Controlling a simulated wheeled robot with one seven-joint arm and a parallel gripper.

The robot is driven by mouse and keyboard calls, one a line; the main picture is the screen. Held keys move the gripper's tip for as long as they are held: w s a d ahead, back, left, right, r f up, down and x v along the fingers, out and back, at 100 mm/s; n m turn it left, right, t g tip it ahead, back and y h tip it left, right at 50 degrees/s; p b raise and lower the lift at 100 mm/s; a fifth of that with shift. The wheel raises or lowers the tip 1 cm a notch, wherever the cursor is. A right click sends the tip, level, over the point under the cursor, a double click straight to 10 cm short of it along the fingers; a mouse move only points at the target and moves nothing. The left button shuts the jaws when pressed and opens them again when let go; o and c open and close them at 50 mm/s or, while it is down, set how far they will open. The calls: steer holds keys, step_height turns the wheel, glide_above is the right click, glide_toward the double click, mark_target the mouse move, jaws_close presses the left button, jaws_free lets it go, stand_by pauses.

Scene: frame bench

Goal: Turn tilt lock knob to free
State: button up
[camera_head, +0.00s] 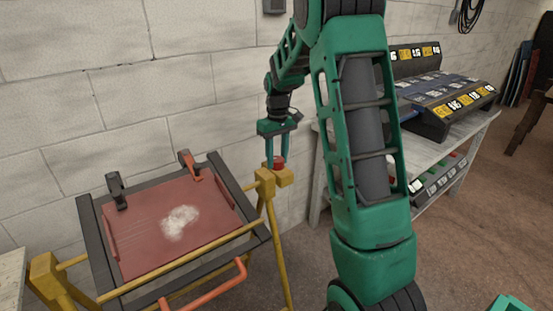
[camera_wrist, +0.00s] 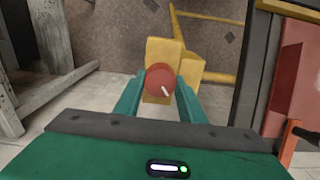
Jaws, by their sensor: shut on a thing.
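The tilt lock knob (camera_wrist: 159,84) is round and red with a white pointer mark, in the middle of the wrist view. The mark points down and slightly right there. The knob sits on a yellow block at the top of the frame stand's right post; it shows small in the head view (camera_head: 279,162). My gripper (camera_head: 278,163) reaches down from above with its two green fingers on either side of the knob, shut on it. In the wrist view the fingers (camera_wrist: 159,89) press at the knob's left and right sides. Any lock markings are not visible.
A tilted frame with a red panel (camera_head: 140,229) hangs on the yellow stand (camera_head: 262,205), left of the knob. It has a black clamp (camera_head: 116,190) and an orange clamp (camera_head: 190,165). A block wall is behind. A grey shelf (camera_head: 440,152) with bins stands at right.

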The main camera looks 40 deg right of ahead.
mark_target(277, 158)
steer(key=n, duration=0.4)
steer(key=shift+w+r+n, duration=0.1)
steer(key=shift+w+n, duration=0.1)
steer(key=shift+n, duration=0.1)
steer(key=n, duration=0.4)
steer(key=shift+n, duration=0.4)
steer(key=o, duration=1)
steer(key=shift+s, duration=0.1)
steer(key=shift+o, duration=0.2)
step_height(277, 158, up, 11)
steer(key=shift+f, duration=0.2)
